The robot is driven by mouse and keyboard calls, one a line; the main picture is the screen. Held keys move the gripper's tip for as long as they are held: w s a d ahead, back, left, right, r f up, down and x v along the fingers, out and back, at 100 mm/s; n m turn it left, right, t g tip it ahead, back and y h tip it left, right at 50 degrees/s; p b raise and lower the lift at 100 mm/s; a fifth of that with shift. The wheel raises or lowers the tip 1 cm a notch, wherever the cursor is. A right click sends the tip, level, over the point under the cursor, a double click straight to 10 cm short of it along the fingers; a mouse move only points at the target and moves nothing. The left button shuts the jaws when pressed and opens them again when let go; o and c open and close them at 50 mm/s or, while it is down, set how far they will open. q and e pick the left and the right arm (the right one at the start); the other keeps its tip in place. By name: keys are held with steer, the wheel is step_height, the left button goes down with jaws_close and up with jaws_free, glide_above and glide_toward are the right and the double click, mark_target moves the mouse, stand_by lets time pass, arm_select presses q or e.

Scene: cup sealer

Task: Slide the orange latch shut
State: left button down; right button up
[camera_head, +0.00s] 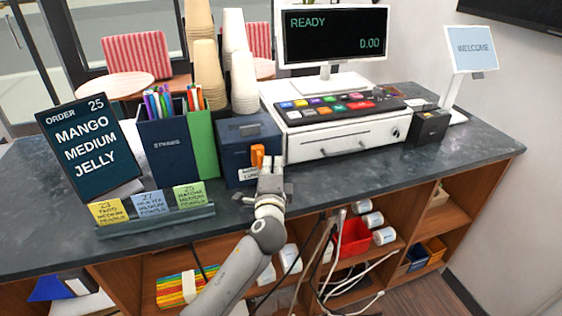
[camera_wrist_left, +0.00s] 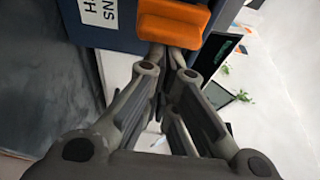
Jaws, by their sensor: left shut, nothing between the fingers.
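The orange latch (camera_head: 258,156) is on the front of a dark blue box (camera_head: 236,134) on the counter. In the left wrist view the orange latch (camera_wrist_left: 172,22) is at the top, large and close, on the blue face of the box. My left gripper (camera_head: 270,172) is right at the front of the box, just below and beside the latch. In the left wrist view its fingertips (camera_wrist_left: 172,56) are shut with nothing between them, at the latch's lower edge. I cannot tell whether they touch it. My right gripper is not in view.
A cash register (camera_head: 340,130) stands right of the box. A green holder (camera_head: 203,143) and a navy holder (camera_head: 166,152) with pens stand left. Stacked cups (camera_head: 244,82) rise behind. A note rail (camera_head: 156,218) lies at the front left. The right counter (camera_head: 460,146) is clear.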

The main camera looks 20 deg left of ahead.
mark_target(256, 159)
arm_select(q)
steer(key=shift+w+d+f, duration=0.1)
steer(key=shift+w, duration=0.05)
steer(key=s+a, duration=0.1)
steer(key=a, duration=0.1)
steer(key=s+a+p, duration=0.1)
steer(key=s+a, duration=0.1)
steer(key=shift+a+p, duration=0.2)
steer(key=shift+p, duration=0.1)
steer(key=shift+d, duration=0.1)
steer(key=shift+w, duration=0.1)
